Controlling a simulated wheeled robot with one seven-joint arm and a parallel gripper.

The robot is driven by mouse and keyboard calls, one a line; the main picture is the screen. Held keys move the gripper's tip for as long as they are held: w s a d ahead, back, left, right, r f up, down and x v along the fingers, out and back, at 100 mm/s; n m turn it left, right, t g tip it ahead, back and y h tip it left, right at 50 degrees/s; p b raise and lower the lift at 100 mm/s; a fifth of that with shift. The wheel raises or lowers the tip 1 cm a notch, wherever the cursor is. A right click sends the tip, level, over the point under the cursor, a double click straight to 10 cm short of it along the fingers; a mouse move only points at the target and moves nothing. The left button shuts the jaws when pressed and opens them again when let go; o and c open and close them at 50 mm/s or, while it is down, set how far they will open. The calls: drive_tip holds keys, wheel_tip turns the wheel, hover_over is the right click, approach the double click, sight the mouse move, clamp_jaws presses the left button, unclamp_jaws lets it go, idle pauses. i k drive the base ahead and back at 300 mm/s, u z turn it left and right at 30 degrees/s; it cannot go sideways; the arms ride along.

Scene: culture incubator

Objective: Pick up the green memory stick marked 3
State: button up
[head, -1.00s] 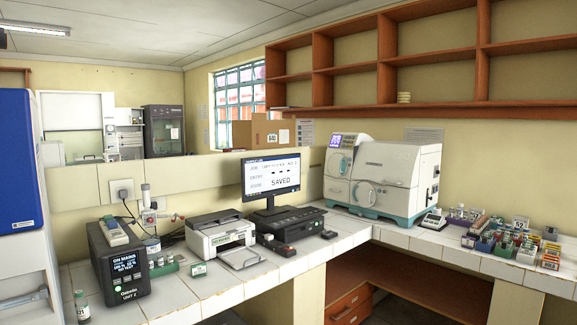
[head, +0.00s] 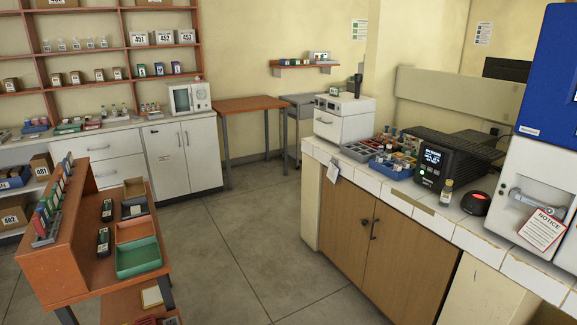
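I cannot make out a green memory stick marked 3 in the head view; any such mark is too small to read. Several small upright items in green, red and blue (head: 52,200) stand in a row on the raised shelf of an orange-brown stand at the lower left. Two small dark items (head: 103,241) lie on the stand's lower top. My gripper is not in view.
A green tray (head: 138,258) sits on the stand. A tiled counter (head: 420,193) at right holds a black display unit (head: 440,160), a blue crate (head: 391,171) and a red-topped black puck (head: 476,203). Grey floor (head: 235,250) between them is clear.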

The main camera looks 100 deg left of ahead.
sight(44, 200)
drive_tip(key=z, duration=0.3)
drive_tip(key=k, duration=3.35)
drive_tip(key=u, duration=3.1)
